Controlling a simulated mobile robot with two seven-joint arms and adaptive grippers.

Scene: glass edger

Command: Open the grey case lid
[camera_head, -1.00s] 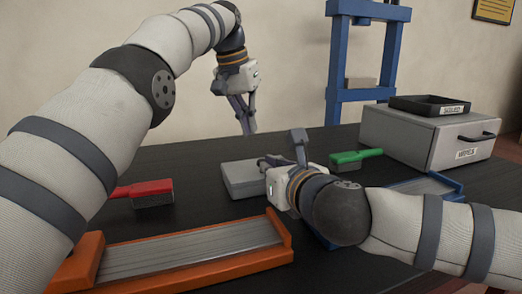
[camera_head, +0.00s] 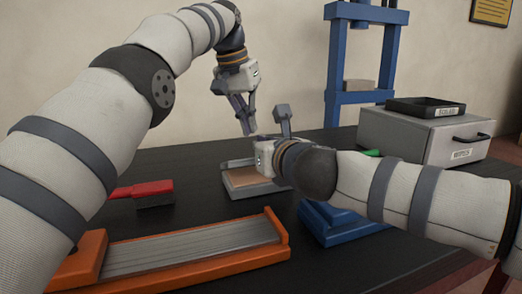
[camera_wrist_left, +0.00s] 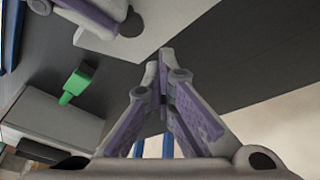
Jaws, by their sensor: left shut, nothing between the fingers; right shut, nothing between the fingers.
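The grey case (camera_head: 262,190) lies on the black table in the middle of the head view, with its brown inside showing. A grey strip, seemingly the raised lid (camera_head: 236,162), shows along its far side; its angle is hard to tell and the right part is hidden. My right gripper (camera_head: 283,110) is shut and empty just above the case's right far side, fingers pointing up; whether it touches the lid is unclear. My left gripper (camera_head: 248,130) is shut and empty, hanging above and behind the case. Its fingers also show in the left wrist view (camera_wrist_left: 160,62).
An orange tray (camera_head: 283,243) lies in front, a red brush (camera_head: 145,190) to the left, a blue tray (camera_head: 335,228) under my right arm. A green brush (camera_wrist_left: 76,84) is mostly hidden in the head view. A grey drawer box (camera_head: 400,138) and blue frame (camera_head: 334,70) stand behind.

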